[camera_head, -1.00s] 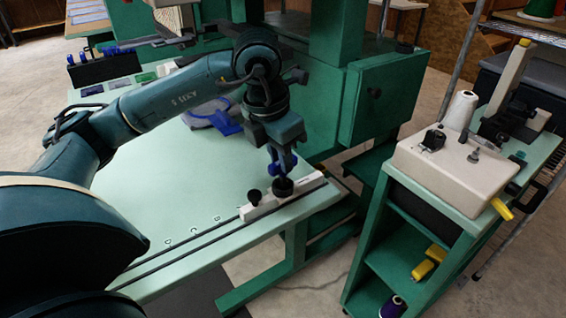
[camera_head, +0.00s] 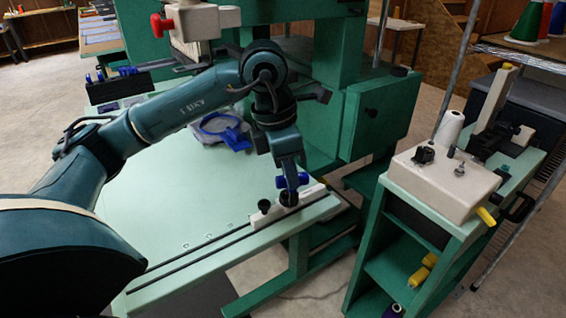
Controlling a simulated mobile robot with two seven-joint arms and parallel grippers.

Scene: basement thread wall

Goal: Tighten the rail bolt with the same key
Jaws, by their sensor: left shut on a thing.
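My left gripper (camera_head: 291,183) is over the white block on the table rail, pointing down. It is shut on a blue-handled key (camera_head: 304,180), whose ends stick out either side of the fingers. The key is just above or on a black round bolt head (camera_head: 289,198) on the white block (camera_head: 316,191); contact is hard to tell. A second black knob (camera_head: 264,205) stands at the left end of the block. The rail (camera_head: 205,247) runs along the table's front edge. My right gripper is not in view.
The pale green table (camera_head: 150,215) is mostly clear. A blue hoop frame (camera_head: 222,130) lies behind my forearm. A green machine column and box (camera_head: 375,112) stand behind the block. A green cart with a cream winder (camera_head: 445,180) is at the right.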

